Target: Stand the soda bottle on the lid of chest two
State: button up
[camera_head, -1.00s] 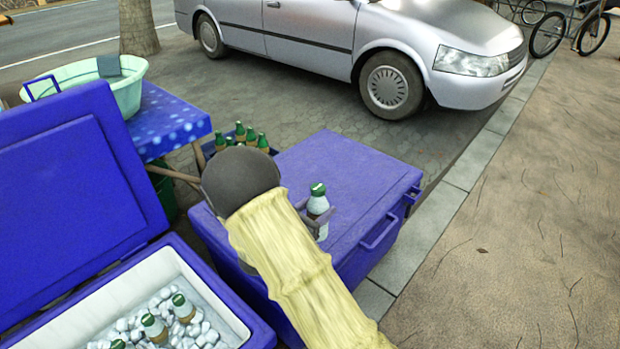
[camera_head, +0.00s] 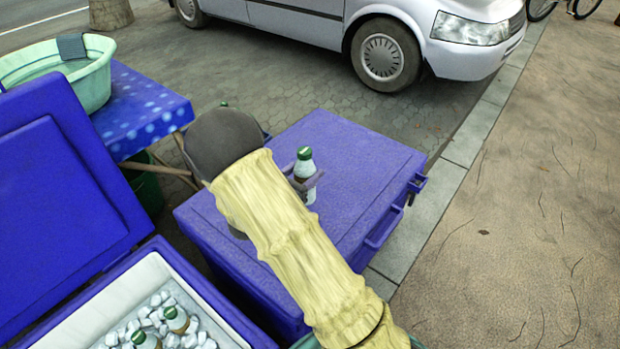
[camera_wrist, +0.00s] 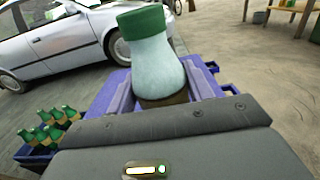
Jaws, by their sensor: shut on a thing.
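The soda bottle (camera_head: 305,168) has a green cap, a pale upper part and a brown lower part. It is upright over the blue lid of a closed chest (camera_head: 345,150), which I take to be chest two. My gripper (camera_head: 302,184) is shut on the bottle. In the wrist view the bottle (camera_wrist: 155,60) stands between my fingers (camera_wrist: 162,92), with its lower end hidden. I cannot tell whether its base touches the lid. My arm covers part of the chest's left side.
An open blue chest (camera_head: 185,270) with ice and bottles is at the lower left. A dotted blue table (camera_head: 145,115) holds a green tub (camera_head: 85,85). A crate of green-capped bottles (camera_wrist: 45,135) shows in the wrist view. A silver car (camera_head: 400,40) is behind. The lid's right part is clear.

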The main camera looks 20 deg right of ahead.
jog(key=shift+f+b, duration=1.2)
jog(key=shift+f, duration=1.85)
jog(key=shift+f+b, duration=0.75)
jog(key=shift+f, duration=1.15)
jog(key=shift+f, duration=0.2)
jog(key=o, duration=1.2)
